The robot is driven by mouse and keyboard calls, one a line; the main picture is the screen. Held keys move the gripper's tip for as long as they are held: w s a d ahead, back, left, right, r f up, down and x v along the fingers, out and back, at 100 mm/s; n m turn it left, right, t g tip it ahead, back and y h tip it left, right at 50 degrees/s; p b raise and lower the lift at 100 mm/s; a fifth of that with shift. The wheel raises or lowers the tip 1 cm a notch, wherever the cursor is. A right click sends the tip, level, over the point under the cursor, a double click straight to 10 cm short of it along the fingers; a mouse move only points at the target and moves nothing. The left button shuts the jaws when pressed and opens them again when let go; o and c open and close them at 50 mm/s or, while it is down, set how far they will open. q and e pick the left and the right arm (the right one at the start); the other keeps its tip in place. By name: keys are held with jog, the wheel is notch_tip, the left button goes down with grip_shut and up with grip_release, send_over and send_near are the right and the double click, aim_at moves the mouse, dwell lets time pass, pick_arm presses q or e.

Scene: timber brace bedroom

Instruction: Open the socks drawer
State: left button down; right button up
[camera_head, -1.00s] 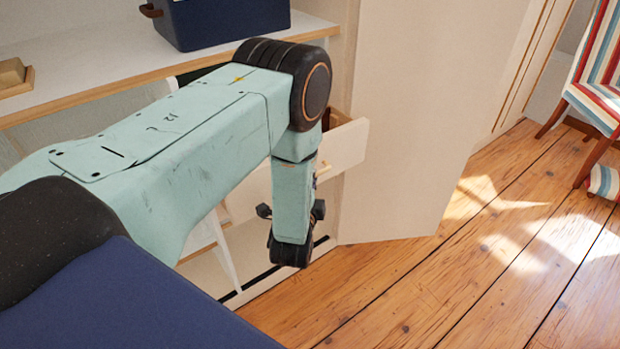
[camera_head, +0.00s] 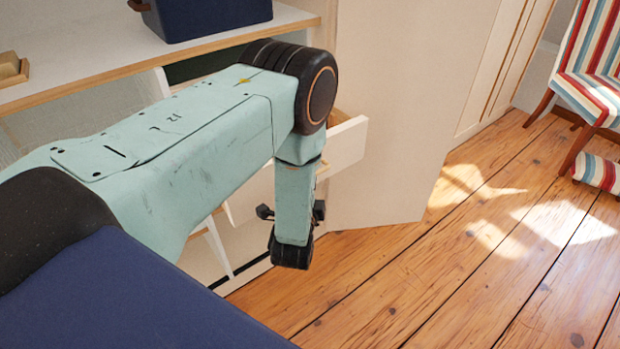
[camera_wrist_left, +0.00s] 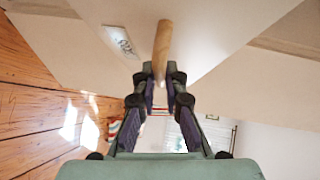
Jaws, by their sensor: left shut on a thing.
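A pale drawer front (camera_head: 347,146) with light wooden edges stands out from the cabinet, partly behind my left arm. In the left wrist view the drawer front (camera_wrist_left: 220,30) carries a round wooden bar handle (camera_wrist_left: 162,45) and a small label (camera_wrist_left: 122,42), whose marking I cannot read. My left gripper (camera_wrist_left: 160,82) is shut on the handle's near end. In the head view the gripper's fingers are hidden behind my wrist. My right gripper is not in view.
A tall pale panel (camera_head: 415,100) stands just right of the drawer. A white shelf (camera_head: 100,62) above holds a navy box (camera_head: 205,18) and a small wooden block (camera_head: 10,65). The plank floor (camera_head: 450,270) is clear up to a striped chair (camera_head: 595,85).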

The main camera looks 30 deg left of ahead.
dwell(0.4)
pick_arm(q)
jog(key=c, duration=1.4)
grip_release()
jog(key=v, duration=1.2)
